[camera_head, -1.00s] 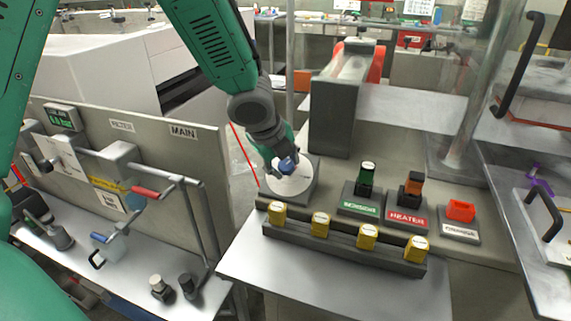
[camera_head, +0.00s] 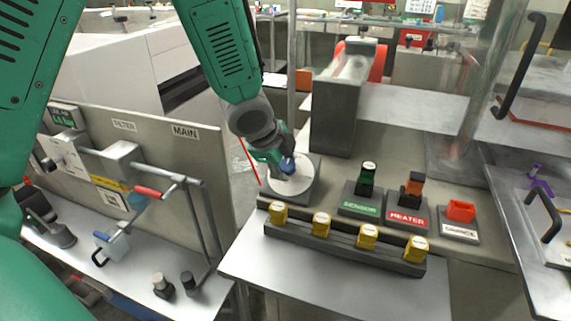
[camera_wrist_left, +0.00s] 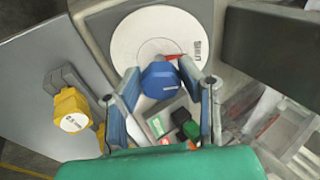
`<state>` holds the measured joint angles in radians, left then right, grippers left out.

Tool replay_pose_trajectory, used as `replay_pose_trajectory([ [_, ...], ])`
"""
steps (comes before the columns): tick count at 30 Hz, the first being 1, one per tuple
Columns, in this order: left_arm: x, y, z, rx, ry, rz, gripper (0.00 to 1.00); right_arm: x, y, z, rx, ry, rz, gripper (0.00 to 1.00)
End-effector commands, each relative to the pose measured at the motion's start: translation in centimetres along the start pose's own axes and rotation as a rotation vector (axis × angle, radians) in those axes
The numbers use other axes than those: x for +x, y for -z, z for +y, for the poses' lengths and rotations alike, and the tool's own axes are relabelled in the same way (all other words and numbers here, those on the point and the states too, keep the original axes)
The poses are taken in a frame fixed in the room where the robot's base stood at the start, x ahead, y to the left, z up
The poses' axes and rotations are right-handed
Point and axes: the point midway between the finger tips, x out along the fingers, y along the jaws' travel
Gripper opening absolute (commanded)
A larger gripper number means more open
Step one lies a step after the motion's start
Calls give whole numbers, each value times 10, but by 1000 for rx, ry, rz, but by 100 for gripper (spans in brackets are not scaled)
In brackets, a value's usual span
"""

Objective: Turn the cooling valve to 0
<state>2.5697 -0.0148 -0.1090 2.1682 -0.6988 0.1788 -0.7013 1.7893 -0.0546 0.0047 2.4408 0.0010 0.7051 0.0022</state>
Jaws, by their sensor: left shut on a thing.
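The cooling valve is a blue knob (camera_head: 288,166) on a round white dial (camera_head: 303,184) set on a grey block, left of the centre console. In the left wrist view the blue knob (camera_wrist_left: 160,82) shows between the fingers, with a red pointer (camera_wrist_left: 174,57) at its edge. Dark lettering (camera_wrist_left: 198,48) on the dial appears turned over and is hard to read. My left gripper (camera_head: 279,164) reaches down from above and is shut on the knob. Its fingers hide part of the dial. My right gripper is not in view.
A dark rail with several yellow knobs (camera_head: 321,223) stands right in front of the dial. Green SENSOR (camera_head: 362,204), red HEATER (camera_head: 408,217) and orange (camera_head: 460,212) blocks stand to its right. A grey column (camera_head: 338,105) rises behind. A panel with pipes (camera_head: 200,220) is at left.

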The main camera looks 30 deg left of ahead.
Motion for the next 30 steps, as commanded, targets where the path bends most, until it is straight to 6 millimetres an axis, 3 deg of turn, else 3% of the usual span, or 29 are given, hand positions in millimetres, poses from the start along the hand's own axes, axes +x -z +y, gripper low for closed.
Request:
replay_pose_trajectory([
  [11,0,1,0,-7,0,2,4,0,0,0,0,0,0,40],
  [12,0,1,0,-7,0,2,36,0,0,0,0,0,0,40],
  [14,0,1,0,-6,0,2,53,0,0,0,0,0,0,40],
  [24,-2,0,0,-6,2,1,53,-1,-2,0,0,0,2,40],
  [30,-26,1,-1,-7,4,4,53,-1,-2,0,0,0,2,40],
])
